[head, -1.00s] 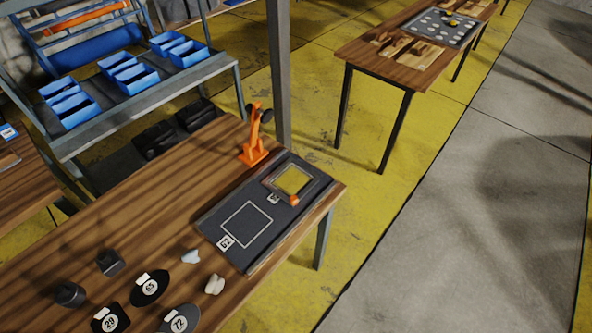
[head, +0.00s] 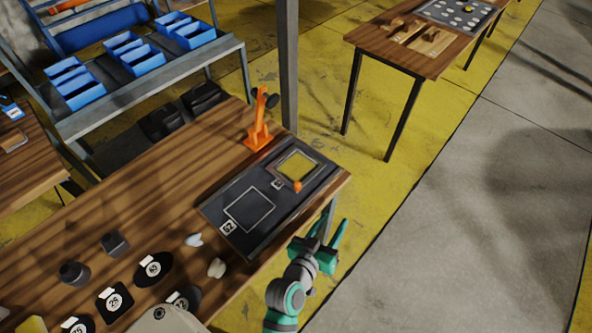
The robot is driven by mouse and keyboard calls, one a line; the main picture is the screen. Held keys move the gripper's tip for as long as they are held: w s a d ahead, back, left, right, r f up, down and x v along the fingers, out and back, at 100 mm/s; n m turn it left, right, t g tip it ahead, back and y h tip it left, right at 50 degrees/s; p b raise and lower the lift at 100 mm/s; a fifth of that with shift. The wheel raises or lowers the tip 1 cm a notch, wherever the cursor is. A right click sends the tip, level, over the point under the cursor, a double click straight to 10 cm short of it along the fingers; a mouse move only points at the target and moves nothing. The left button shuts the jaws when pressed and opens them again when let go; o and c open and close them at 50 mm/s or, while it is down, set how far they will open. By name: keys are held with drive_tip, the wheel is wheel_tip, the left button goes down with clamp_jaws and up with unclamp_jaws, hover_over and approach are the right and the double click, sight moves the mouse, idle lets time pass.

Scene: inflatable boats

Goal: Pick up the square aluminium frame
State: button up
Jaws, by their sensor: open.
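The square aluminium frame (head: 309,156) appears as a thin grey square around a yellow middle. It lies on the far right part of a dark board (head: 228,196) on the wooden table. A small orange part (head: 297,186) sits at its near corner. My gripper (head: 328,228), with teal fingers, is open and empty off the table's near right edge. It is apart from the frame, below it in the picture.
A white outlined square (head: 250,208) marks the board's left part. An orange clamp-like stand (head: 258,128) is behind the board, near a grey post (head: 288,70). Pale pieces (head: 217,267) and several numbered dark discs (head: 153,269) lie at the near left.

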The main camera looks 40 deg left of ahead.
drive_tip(key=w+a+r+m+t+h, duration=0.1)
drive_tip(key=w+a+r, duration=0.2)
drive_tip(key=a+r, duration=0.2)
drive_tip(key=w+a+r+m+h, duration=0.1)
drive_tip(key=w+a+r, duration=0.25)
drive_tip(key=a, duration=0.25)
drive_tip(key=m+g, duration=0.2)
drive_tip(key=m, duration=0.1)
approach(296, 186)
drive_tip(key=shift+w+a+r+h, duration=0.3)
drive_tip(key=shift+w+a+r, duration=0.1)
drive_tip(key=shift+w+r, duration=0.3)
drive_tip(key=shift+s+f+m, duration=0.2)
drive_tip(key=shift+s+m, duration=0.05)
drive_tip(key=shift+m, duration=0.05)
drive_tip(key=shift+g, duration=0.3)
drive_tip(key=x, duration=0.5)
drive_tip(key=shift+w+f, duration=0.15)
drive_tip(key=shift+f, duration=0.05)
drive_tip(key=shift+f+x, duration=0.2)
drive_tip(key=shift+x, duration=2.4)
drive_tip(key=shift+d, duration=0.2)
drive_tip(key=shift+c, duration=0.6)
